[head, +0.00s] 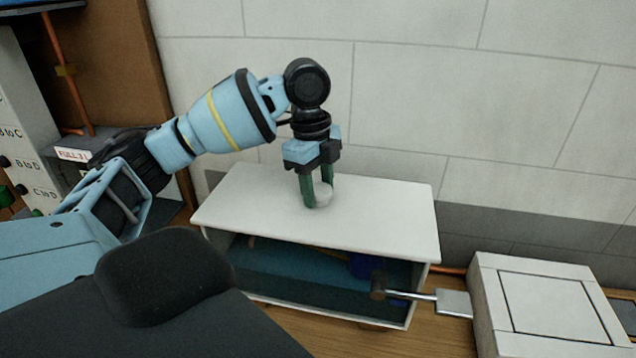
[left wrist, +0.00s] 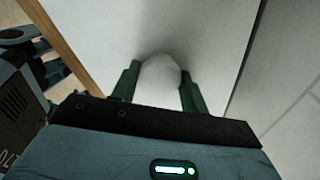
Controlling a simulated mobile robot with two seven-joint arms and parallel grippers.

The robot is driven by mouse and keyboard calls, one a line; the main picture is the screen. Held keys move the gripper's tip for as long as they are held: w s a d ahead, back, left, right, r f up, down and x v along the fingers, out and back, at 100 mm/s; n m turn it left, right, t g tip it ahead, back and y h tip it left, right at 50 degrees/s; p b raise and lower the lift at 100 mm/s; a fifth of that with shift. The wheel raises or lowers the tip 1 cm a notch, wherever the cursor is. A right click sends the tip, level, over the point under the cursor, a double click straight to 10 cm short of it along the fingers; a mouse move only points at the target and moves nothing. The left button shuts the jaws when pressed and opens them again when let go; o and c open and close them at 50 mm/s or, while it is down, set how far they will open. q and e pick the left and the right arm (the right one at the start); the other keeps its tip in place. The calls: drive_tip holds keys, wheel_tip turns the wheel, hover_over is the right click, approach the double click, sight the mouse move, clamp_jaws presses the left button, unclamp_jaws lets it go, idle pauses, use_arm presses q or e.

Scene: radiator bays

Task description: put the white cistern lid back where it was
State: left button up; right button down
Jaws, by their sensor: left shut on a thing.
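The white cistern lid (head: 265,208) is a flat panel lying over the open-fronted cistern (head: 418,290). Its edges roughly follow the cistern's, with a slight overhang. I cannot tell whether it rests fully or hovers slightly. My left gripper (head: 319,198) points down from above, its green fingers shut on the lid's round white knob (head: 323,196). The left wrist view shows the knob (left wrist: 160,76) between both fingers, with the lid (left wrist: 140,25) beyond. Dark teal water and a blue part (head: 362,266) show inside the cistern. My right gripper is not in view.
A tiled wall (head: 420,100) stands close behind. A labelled panel (head: 25,130) and copper pipe (head: 70,75) are at left.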

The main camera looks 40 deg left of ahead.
use_arm(q)
drive_tip(key=shift+f, duration=0.2)
drive_tip(key=o, duration=1.5)
drive_tip(key=shift+f, duration=0.1)
drive_tip(key=shift+c, duration=0.2)
drive_tip(key=r, duration=0.5)
drive_tip(key=a+r, duration=0.1)
drive_tip(key=r, duration=0.2)
drive_tip(key=shift+p, duration=0.3)
drive_tip(key=shift+f, duration=0.1)
